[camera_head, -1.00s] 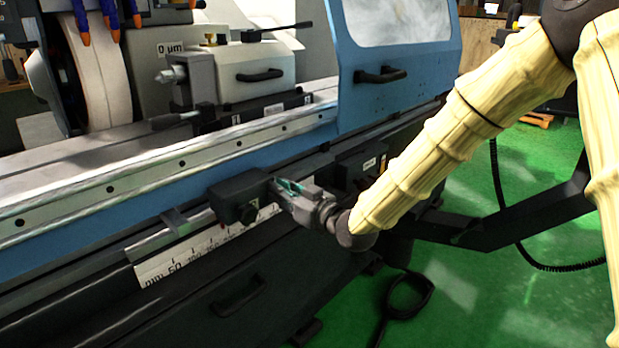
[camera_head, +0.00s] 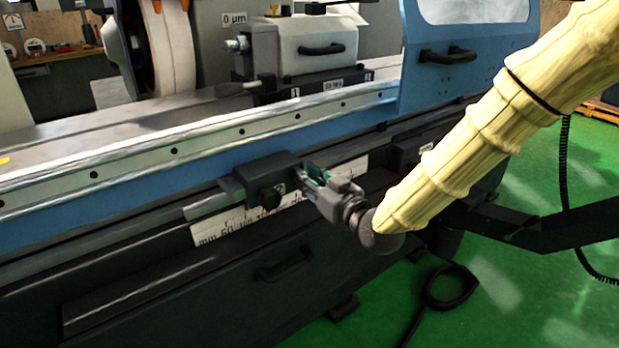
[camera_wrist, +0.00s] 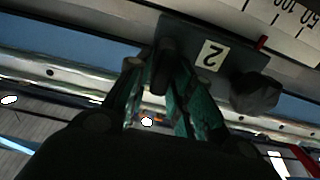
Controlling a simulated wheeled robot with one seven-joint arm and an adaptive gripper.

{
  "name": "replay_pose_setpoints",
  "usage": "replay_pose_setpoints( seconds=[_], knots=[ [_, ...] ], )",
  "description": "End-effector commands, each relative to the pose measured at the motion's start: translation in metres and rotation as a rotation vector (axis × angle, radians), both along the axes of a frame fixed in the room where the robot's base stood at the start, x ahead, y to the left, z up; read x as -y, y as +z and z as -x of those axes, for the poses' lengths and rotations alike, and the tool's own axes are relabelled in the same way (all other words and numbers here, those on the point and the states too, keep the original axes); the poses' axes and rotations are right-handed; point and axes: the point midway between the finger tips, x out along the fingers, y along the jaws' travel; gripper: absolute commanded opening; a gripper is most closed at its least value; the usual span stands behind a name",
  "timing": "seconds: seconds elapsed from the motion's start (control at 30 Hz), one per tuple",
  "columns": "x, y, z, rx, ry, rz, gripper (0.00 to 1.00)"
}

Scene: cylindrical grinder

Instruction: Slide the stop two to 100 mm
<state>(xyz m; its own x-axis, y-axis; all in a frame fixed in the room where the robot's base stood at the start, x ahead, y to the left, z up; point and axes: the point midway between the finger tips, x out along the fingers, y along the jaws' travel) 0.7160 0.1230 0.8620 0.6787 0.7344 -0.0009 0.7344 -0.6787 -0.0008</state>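Stop two is a dark block (camera_head: 262,178) with a knob, on the rail along the grinder's front. In the wrist view it (camera_wrist: 200,48) carries a white "2" label, and a red pointer (camera_wrist: 263,42) is at its edge beside the scale.
A second dark block (camera_head: 415,150) with a white label sits farther right on the rail. A drawer handle (camera_head: 285,264) is below the scale. A blue door (camera_head: 470,60) stands above right. A looped black cable (camera_head: 445,290) lies on the green floor.

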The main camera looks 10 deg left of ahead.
Motion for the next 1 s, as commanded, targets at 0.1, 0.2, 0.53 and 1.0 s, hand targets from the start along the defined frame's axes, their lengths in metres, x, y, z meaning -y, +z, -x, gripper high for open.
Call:
replay_pose_setpoints(
  seconds=[0.1,0.2,0.53,1.0],
  knots=[
    [0.001,0.0,-0.001,0.0,-0.001,0.0,0.36],
    [0.001,0.0,-0.001,0.001,-0.002,-0.001,0.36],
    [0.012,0.001,0.009,0.0,-0.002,0.0,0.36],
    [0.071,0.001,0.064,-0.001,-0.002,-0.001,0.36]
  ],
)
